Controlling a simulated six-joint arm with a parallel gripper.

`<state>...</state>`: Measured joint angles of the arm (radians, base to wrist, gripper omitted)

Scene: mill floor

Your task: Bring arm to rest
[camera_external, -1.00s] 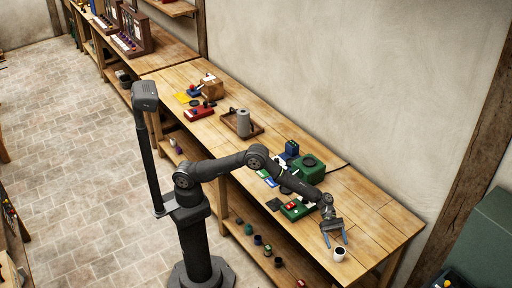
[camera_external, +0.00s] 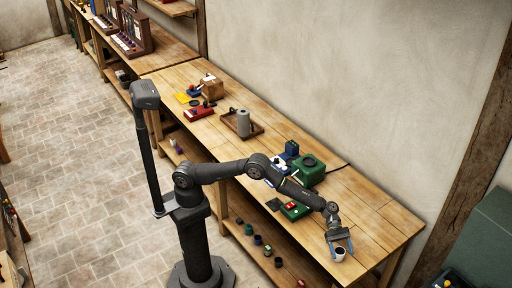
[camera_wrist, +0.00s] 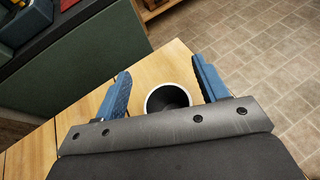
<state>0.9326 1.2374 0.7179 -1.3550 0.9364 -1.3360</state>
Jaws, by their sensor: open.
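My gripper (camera_external: 340,246) is at the right end of the workbench, low over the wood. In the wrist view my gripper (camera_wrist: 160,88) has its two blue fingers spread wide. A white cup with a dark inside (camera_external: 340,255) stands upright near the bench's front right corner. In the wrist view the cup (camera_wrist: 150,103) shows between the fingers, with a visible gap on each side. Its lower part is hidden by the gripper's body in that view.
The wooden bench (camera_external: 385,222) is bare to the right of my gripper. A green machine (camera_external: 309,172) and a green box with a red part (camera_external: 293,211) stand to the left. Farther back are a tray with a grey cylinder (camera_external: 243,123) and a red device (camera_external: 199,111).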

